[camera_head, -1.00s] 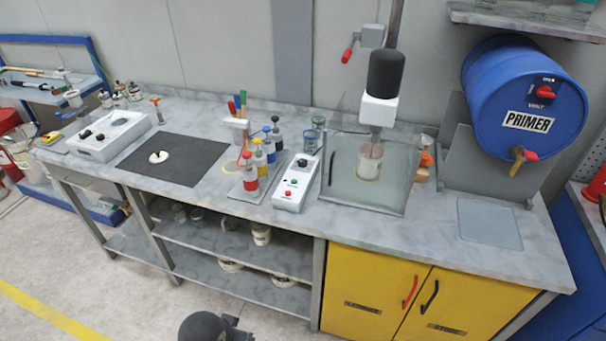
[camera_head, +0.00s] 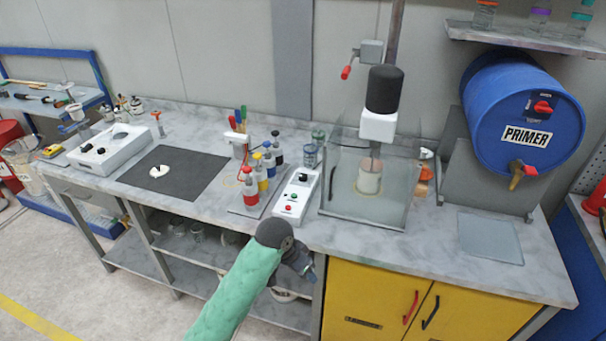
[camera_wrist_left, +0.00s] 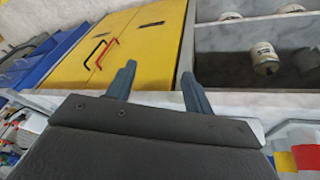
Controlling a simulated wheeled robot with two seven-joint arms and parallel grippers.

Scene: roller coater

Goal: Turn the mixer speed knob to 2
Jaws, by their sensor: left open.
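The white mixer control box (camera_head: 296,196) stands on the bench left of the mixer. Its black speed knob (camera_head: 303,177) is at the far end, with a green and a red button nearer the front edge. The knob's setting is too small to read. My right gripper is in no view.
Several coloured bottles (camera_head: 262,175) stand in a tray just left of the control box. A dark mat (camera_head: 172,172) lies further left. Yellow cabinet doors (camera_head: 380,300) are below the bench's right half.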

